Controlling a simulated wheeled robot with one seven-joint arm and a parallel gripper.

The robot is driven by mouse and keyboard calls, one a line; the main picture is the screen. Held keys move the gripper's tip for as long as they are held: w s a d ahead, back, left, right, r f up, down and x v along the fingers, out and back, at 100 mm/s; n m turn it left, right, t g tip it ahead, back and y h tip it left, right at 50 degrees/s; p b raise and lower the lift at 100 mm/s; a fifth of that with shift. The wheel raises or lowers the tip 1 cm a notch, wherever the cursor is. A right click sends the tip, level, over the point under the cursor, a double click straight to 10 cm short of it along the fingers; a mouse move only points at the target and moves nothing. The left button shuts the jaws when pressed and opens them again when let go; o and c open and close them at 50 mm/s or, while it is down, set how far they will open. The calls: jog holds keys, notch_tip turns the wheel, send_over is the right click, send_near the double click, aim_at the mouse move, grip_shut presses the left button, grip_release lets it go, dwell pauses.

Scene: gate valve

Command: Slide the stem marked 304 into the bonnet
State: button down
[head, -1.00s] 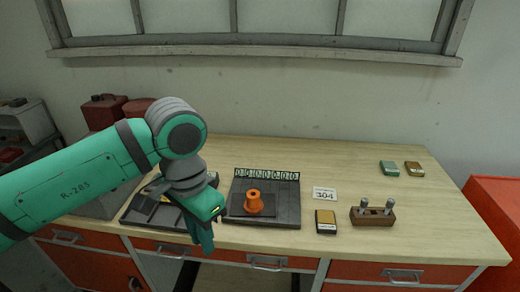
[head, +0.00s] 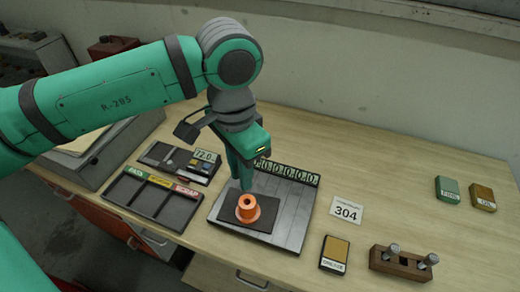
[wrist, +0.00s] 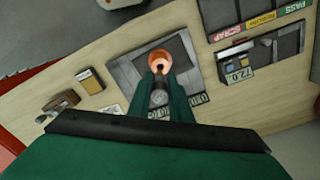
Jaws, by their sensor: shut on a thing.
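The orange bonnet (head: 248,208) stands upright on a dark plate on the grey fixture board (head: 290,225), its round bore facing up. It also shows in the wrist view (wrist: 159,61). My gripper (head: 246,187) is just behind and above the bonnet in the head view. In the wrist view my gripper (wrist: 159,82) is shut on a grey metal stem (wrist: 158,97), whose narrow end points toward the bonnet's opening. I cannot tell whether the tip is inside the bore. No marking is readable on the held stem. A card reading 304 (head: 346,211) lies right of the board.
A wooden block (head: 401,264) holds two metal stems at the front right. A yellow-and-black box (head: 334,254) lies left of it. A sorting tray (head: 150,198) and a gauge reading 72.0 (head: 204,157) lie left. Two small boxes, green (head: 447,190) and brown (head: 483,198), lie far right.

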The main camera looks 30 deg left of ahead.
jog(key=shift+w+f, duration=0.1)
jog(key=shift+w, duration=0.35)
jog(key=shift+f, duration=0.2)
send_over(245, 196)
jog(key=s+d, duration=0.1)
jog(key=shift+s+d+f, duration=0.15)
jog(key=shift+f, duration=2.25)
jog(key=shift+s+f, duration=0.1)
jog(key=shift+f, duration=1.9)
dwell(0.8)
dwell(0.3)
jog(key=c, duration=1.5)
grip_release()
jog(key=shift+c, duration=0.2)
jog(key=shift+r, duration=0.1)
notch_tip(245, 196, up, 11)
jog(key=shift+s+f, duration=0.1)
jog(key=shift+f, duration=0.1)
